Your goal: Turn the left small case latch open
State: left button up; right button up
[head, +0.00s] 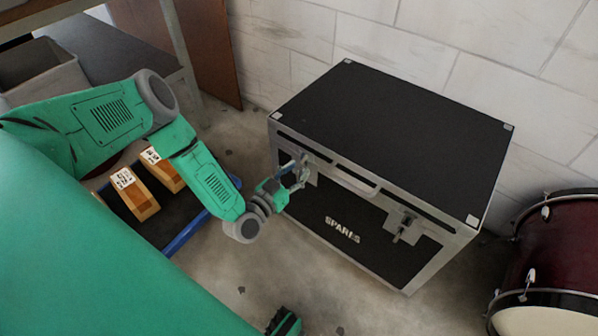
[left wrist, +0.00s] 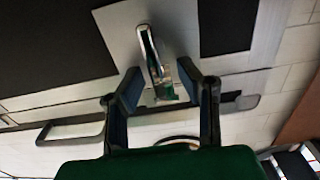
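A black case (head: 390,130) with silver edges and the word SPARES on its front stands on the floor. Its left latch (head: 311,166) is partly hidden by my left gripper (head: 303,174) in the head view. In the left wrist view, the latch's metal lever (left wrist: 150,50) stands out against its pale plate (left wrist: 120,30). My left gripper (left wrist: 160,73) is open there, one finger on each side of the lever's end. I cannot tell whether either finger touches it. The right latch (head: 405,227) is free on the case front.
A handle (head: 354,181) lies between the latches. A dark red drum (head: 565,250) stands at the right. Wooden blocks with white labels (head: 135,193) lie left, below my left arm. A block wall (head: 440,45) is behind the case. The floor before the case is clear.

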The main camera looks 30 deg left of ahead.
pick_arm(q)
jog(key=shift+w+d+r, duration=0.1)
jog(key=shift+w+d, duration=0.05)
jog(key=shift+w, duration=0.4)
grip_shut()
